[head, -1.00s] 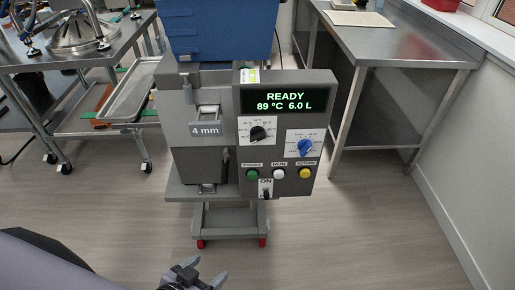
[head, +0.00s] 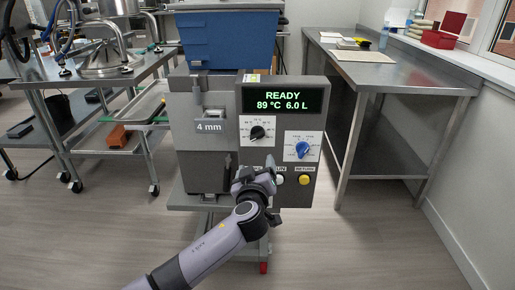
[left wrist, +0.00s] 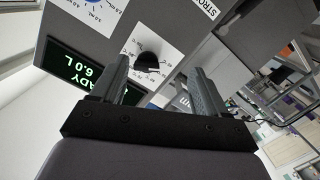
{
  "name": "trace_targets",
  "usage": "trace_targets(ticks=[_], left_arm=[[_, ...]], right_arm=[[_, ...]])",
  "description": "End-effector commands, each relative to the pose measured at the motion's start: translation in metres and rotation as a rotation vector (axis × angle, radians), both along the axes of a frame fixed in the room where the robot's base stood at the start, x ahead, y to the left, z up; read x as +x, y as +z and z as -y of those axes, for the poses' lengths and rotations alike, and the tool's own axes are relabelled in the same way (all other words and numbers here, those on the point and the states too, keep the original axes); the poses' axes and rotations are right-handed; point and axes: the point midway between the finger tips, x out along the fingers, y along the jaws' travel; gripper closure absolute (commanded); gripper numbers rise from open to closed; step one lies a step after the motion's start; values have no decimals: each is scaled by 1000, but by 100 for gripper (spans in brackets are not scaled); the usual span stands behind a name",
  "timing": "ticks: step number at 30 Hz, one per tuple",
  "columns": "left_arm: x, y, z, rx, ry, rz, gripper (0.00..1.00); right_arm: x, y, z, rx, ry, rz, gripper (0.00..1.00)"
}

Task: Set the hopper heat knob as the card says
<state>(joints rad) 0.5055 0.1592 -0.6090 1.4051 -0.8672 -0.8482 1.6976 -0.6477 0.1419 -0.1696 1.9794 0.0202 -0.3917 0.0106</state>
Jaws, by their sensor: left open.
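The grey depositor's front panel (head: 325,120) carries a black knob (head: 257,132) on a white scale plate, just below the green-lettered display (head: 283,101), which reads READY, 89 °C, 6.0 L. The black knob also shows in the left wrist view (left wrist: 148,62), beyond and between the fingers; a gap remains and nothing is held. My left gripper (left wrist: 160,82) is open. In the head view, it is in front of the panel's lower part, below the black knob, and covers some buttons. The small scale figures are too blurred to read. No card can be clearly identified.
A blue knob (head: 302,148) sits right of the black one, with a yellow button (head: 304,180) below it. A blue hopper (head: 228,40) tops the machine. Steel tables stand left and right (head: 400,72). The floor in front is clear.

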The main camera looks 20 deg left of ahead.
Motion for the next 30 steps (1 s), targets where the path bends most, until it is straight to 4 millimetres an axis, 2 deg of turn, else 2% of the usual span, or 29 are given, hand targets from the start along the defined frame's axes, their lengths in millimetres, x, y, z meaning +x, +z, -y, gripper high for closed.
trace_targets(ticks=[3,8,24,30], left_arm=[[13,22,-3,-23,34,81,26],[21,35,-5,-38,49,120,26],[71,34,-18,-40,47,118,26],[83,35,-22,-42,46,119,26]], right_arm=[[2,-6,-1,2,2,5,55],[3,-4,-1,2,2,8,55],[3,-4,1,-1,1,9,55],[3,-5,1,-2,0,8,55]])
